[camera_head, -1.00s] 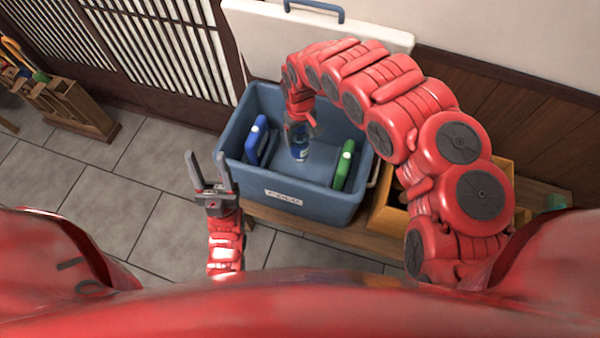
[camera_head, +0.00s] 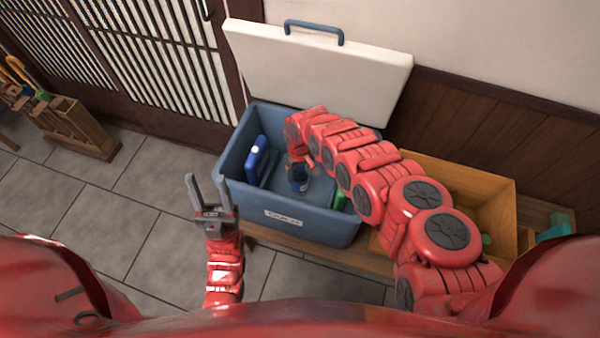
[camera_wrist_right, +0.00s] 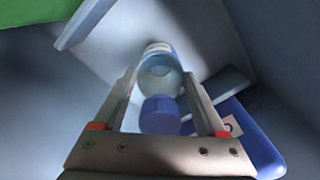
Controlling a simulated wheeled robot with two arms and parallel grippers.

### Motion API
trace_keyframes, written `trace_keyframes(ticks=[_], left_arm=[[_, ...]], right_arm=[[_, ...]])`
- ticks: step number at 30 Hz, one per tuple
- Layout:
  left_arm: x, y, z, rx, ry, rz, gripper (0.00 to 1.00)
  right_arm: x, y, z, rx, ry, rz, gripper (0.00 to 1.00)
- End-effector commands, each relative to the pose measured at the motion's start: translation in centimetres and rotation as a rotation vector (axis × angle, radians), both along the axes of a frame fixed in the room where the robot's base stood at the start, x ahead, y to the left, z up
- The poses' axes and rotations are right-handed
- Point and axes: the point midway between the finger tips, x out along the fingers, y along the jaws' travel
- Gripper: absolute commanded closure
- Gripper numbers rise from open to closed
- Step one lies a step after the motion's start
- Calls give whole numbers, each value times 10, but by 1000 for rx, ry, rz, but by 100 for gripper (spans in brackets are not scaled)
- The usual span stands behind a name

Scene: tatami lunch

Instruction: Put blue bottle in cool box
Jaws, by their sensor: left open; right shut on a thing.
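The blue bottle (camera_head: 298,180) is inside the cool box (camera_head: 277,218), a blue open tub. My right gripper (camera_head: 297,163) reaches down into the box and is shut on the bottle. In the right wrist view the bottle (camera_wrist_right: 160,66) is clear with a blue cap, between the two fingers of the right gripper (camera_wrist_right: 161,85). I cannot tell whether its base touches the box floor. My left gripper (camera_head: 206,183) is open and empty, left of the box and outside it.
A blue ice pack (camera_head: 256,157) stands at the box's left wall. A green one (camera_head: 339,200) at the right is mostly hidden by my right arm. The white lid (camera_head: 310,68) is raised behind. A wooden crate (camera_head: 485,190) stands to the right.

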Motion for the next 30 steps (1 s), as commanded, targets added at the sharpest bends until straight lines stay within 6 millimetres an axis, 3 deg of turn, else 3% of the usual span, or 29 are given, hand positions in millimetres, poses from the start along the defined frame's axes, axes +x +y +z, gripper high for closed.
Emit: trace_keyframes(ticks=[10,11,15,23,30], left_arm=[[0,0,-3,0,0,0,50],[0,0,-3,0,0,0,50],[0,0,-2,0,0,0,50],[0,0,0,0,0,0,50],[0,0,4,0,0,0,50]], right_arm=[[0,0,-3,-1,0,0,100],[0,0,-3,-1,0,0,25],[0,0,-2,0,0,0,0],[0,0,0,0,0,0,0],[1,1,20,0,1,3,0]])
